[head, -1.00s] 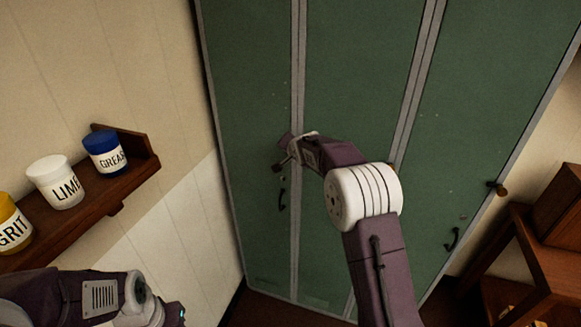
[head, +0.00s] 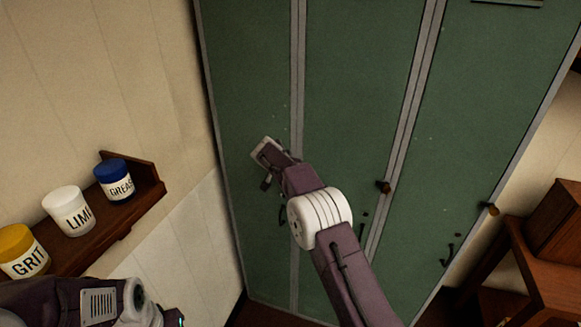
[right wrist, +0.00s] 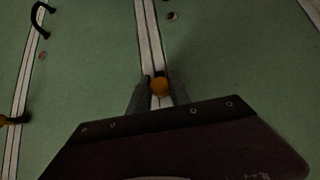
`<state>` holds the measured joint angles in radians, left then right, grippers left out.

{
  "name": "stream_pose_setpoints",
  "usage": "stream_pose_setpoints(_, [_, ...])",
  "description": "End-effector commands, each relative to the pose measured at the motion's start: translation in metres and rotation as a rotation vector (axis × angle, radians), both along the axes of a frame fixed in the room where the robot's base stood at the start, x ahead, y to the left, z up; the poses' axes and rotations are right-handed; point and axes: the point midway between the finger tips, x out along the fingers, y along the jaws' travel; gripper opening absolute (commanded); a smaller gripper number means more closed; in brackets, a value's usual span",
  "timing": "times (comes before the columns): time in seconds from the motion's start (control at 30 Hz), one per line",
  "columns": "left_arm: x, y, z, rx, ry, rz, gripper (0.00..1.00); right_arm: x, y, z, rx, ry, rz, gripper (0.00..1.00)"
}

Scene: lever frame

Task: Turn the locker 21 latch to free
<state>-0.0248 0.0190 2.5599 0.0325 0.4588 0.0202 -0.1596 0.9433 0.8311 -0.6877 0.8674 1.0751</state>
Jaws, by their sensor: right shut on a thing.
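A row of tall green locker doors (head: 350,110) fills the middle of the head view. My right gripper (head: 267,155) is at the left locker door, near the grey strip between doors. In the right wrist view, my right gripper (right wrist: 159,92) has its fingers on both sides of an orange knob (right wrist: 159,86) and is shut on it. This looks like a latch knob; its lever is mostly hidden. No locker number is legible, so I cannot tell which one is 21. My left arm shows at the lower left, its fingers out of view.
Other latches with brown knobs show on the middle door (head: 383,187) and right door (head: 489,208). A black handle (head: 447,252) is on the right door. A wooden shelf (head: 140,210) with grit, lime and grease pots is at left; wooden furniture (head: 545,260) stands at right.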

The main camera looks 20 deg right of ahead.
Motion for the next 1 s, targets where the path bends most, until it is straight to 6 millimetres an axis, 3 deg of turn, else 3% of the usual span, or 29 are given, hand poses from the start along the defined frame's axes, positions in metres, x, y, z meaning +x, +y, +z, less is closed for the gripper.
stream_pose_setpoints(0.5, [0.000,0.000,0.003,0.000,0.000,0.000,0.36,0.000,0.000,0.001,-0.013,0.005,0.001,0.00])
stream_pose_setpoints(0.53, [0.000,0.000,0.003,0.000,0.000,0.000,0.36,0.000,0.000,0.001,-0.013,0.005,0.001,0.33])
stream_pose_setpoints(0.6, [0.000,0.000,0.003,0.000,0.000,0.000,0.36,0.000,0.000,0.001,-0.013,0.005,0.001,0.45])
stream_pose_setpoints(0.87, [0.000,0.000,0.003,0.000,0.000,0.000,0.36,0.000,0.000,0.000,-0.013,0.006,0.001,0.45])
stream_pose_setpoints(1.0, [0.000,0.000,-0.008,0.000,0.000,0.000,0.36,-0.008,0.007,0.008,-0.012,0.004,0.002,0.45])
